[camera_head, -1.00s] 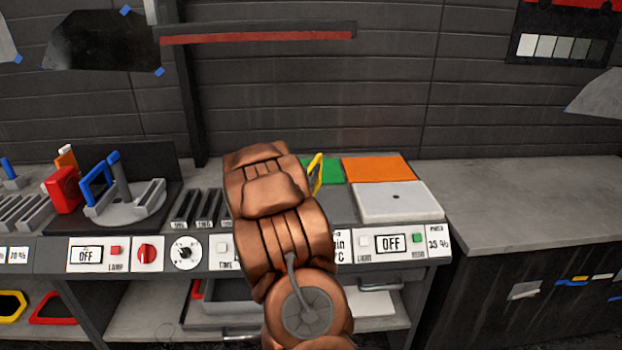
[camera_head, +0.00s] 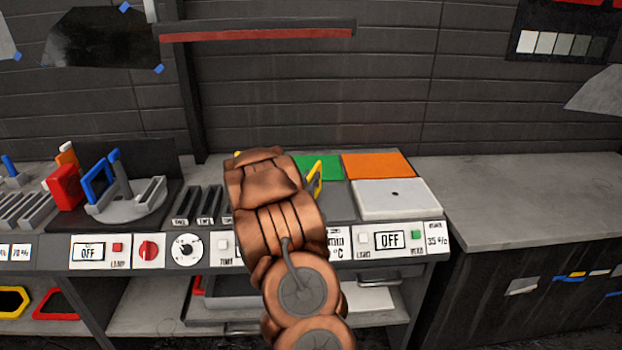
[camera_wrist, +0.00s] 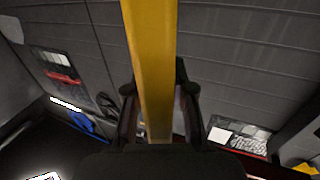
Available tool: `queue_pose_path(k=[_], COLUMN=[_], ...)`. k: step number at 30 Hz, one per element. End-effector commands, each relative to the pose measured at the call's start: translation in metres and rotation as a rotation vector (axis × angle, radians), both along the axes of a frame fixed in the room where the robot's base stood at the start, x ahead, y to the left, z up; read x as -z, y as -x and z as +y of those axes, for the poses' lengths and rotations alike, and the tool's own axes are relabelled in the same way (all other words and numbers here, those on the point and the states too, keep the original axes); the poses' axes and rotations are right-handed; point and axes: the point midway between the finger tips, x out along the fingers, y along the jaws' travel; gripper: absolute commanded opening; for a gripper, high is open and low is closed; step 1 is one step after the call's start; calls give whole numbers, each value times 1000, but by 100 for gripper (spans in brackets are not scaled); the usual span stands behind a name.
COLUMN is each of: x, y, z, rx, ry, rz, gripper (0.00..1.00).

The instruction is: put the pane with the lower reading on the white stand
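My gripper is hidden behind my copper arm in the head view. In the wrist view my gripper (camera_wrist: 158,115) has its dark fingers on both sides of a yellow-framed pane (camera_wrist: 150,60), seen edge-on. Part of the yellow frame (camera_head: 315,178) shows right of my arm in the head view. A blue-framed pane (camera_head: 98,185) stands upright at the round light-grey fixture (camera_head: 125,208) on the left. A white square plate (camera_head: 395,200) with a small dark dot lies on the right of the bench. No pane reading is visible.
Dark slots (camera_head: 200,203) are left of my arm. A red block (camera_head: 62,187) stands at left. Yellow and red frames (camera_head: 55,303) lie on the lower shelf. The right counter (camera_head: 530,200) is clear.

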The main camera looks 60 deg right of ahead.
Motion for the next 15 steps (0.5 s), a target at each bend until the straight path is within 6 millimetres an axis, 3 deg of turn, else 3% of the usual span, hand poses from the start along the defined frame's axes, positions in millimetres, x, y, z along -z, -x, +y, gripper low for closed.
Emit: queue_pose_path(k=[4,15], x=[0,-4], y=[0,0], z=[0,0], rx=[0,1], ry=[0,0], rz=[0,0], gripper=[41,41])
